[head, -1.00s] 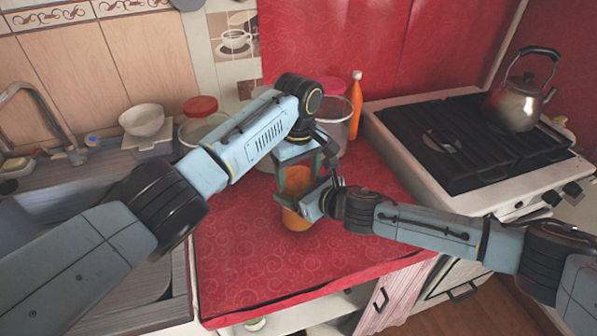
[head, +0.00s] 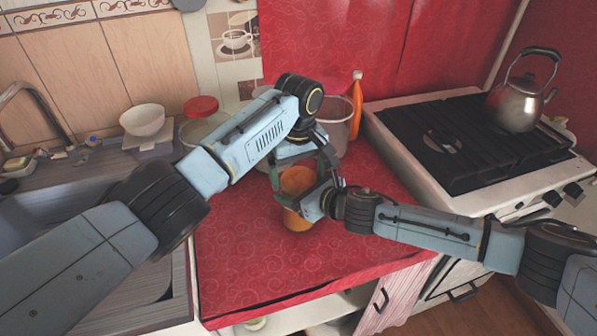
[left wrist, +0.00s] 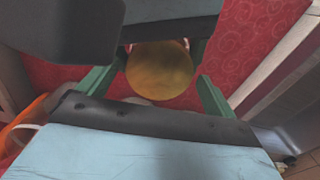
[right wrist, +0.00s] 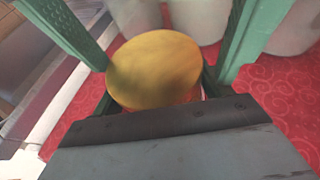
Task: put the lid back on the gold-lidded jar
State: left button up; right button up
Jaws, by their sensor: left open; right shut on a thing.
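The orange jar (head: 296,221) stands on the red counter with its round gold lid (head: 297,180) on top. The lid looks level on the jar; the seam is mostly hidden. The lid also shows as a gold disc in the left wrist view (left wrist: 160,70) and the right wrist view (right wrist: 155,68). My right gripper (head: 300,205) is shut on the jar's body from the right, below the lid. My left gripper (head: 302,172) points down from above, open, with its green fingers on either side of the lid and apart from it.
A red-lidded container (head: 201,107), a clear container (head: 337,122) and an orange bottle (head: 356,105) stand behind. A white bowl (head: 142,120) is at the left by the sink. The stove with a kettle (head: 519,103) is at right. The red counter's front (head: 270,265) is clear.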

pick_arm(q)
jog(key=shift+r, duration=2.25)
jog(key=shift+m, duration=0.6)
notch_tip(320, 180, up, 4)
jog(key=shift+f, duration=4.05)
